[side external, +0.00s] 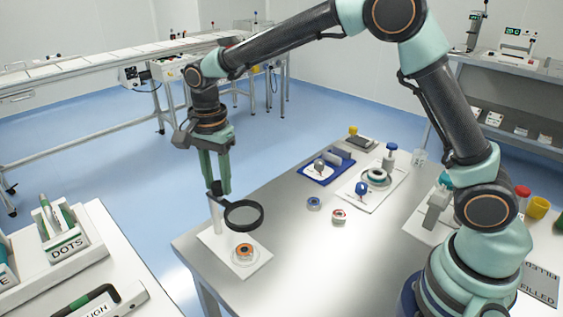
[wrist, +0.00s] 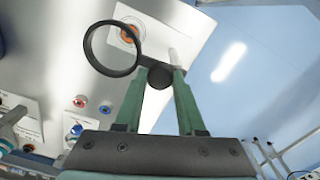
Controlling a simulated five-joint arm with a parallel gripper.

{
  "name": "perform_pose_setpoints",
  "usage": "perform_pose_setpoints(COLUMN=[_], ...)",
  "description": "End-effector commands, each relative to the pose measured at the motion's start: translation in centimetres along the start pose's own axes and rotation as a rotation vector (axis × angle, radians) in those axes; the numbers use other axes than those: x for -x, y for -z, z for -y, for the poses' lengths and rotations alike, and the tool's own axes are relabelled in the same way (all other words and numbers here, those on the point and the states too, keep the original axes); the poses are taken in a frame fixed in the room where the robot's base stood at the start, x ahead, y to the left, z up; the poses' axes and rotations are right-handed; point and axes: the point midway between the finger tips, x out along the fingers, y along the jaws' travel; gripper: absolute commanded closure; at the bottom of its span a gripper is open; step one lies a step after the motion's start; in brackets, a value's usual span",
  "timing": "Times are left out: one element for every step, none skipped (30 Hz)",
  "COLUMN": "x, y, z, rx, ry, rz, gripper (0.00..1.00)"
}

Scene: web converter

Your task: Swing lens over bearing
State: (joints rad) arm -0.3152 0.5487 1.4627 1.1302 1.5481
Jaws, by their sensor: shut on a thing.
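The lens (side external: 243,215) is a round glass in a thick black rim, on an arm from the post of a white stand (side external: 262,262). My gripper (side external: 219,190) points down at the post's side and is shut on the lens's black joint or handle, which also shows between the fingers in the wrist view (wrist: 160,75). The bearing (side external: 244,250), an orange-and-white ring, lies on the stand's white plate, below the lens. In the wrist view the bearing (wrist: 128,34) shows near the right part of the lens rim (wrist: 92,62), partly crossed by it.
On the steel table (side external: 290,262) stand a blue ring (side external: 314,203), a red-and-white ring (side external: 339,215), a blue tray (side external: 318,180) and a white board with parts (side external: 360,200). A white DOTS holder (side external: 78,240) is at the left. The table's front middle is clear.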

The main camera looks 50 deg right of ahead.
Motion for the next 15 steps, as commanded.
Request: perform_pose_setpoints(x=[0.34, 0.34, 0.34, 0.34, 0.35, 0.35, 0.35, 0.35, 0.35, 0.36, 0.36, 0.36, 0.36, 0.36, 0.36], y=[0.02, -0.01, -0.04, -0.06, -0.09, -0.11, -0.12, -0.13, -0.14, -0.15, -0.15, -0.16, -0.16, -0.17, -0.17], z=[0.14, 0.15, 0.16, 0.17, 0.18, 0.18, 0.19, 0.2, 0.2, 0.2, 0.2, 0.21, 0.21, 0.21, 0.21], rx=[-0.022, -0.034, -0.047, -0.056, -0.064, -0.072, -0.077, -0.082, -0.087, -0.09, -0.093, -0.095, -0.096, -0.096, -0.097], ry=[0.006, 0.006, 0.006, 0.006, 0.006, 0.005, 0.005, 0.005, 0.005, 0.005, 0.005, 0.005, 0.005, 0.006, 0.006], rz=[0.0, 0.0, 0.0, 0.0, 0.0, 0.0, 0.0, 0.0, 0.0, 0.0, 0.0, 0.0, 0.0, 0.0, 0.0], gripper=[1.0, 1.0, 1.0, 1.0, 1.0, 1.0, 1.0, 1.0, 1.0, 1.0, 1.0, 1.0, 1.0, 1.0, 1.0])
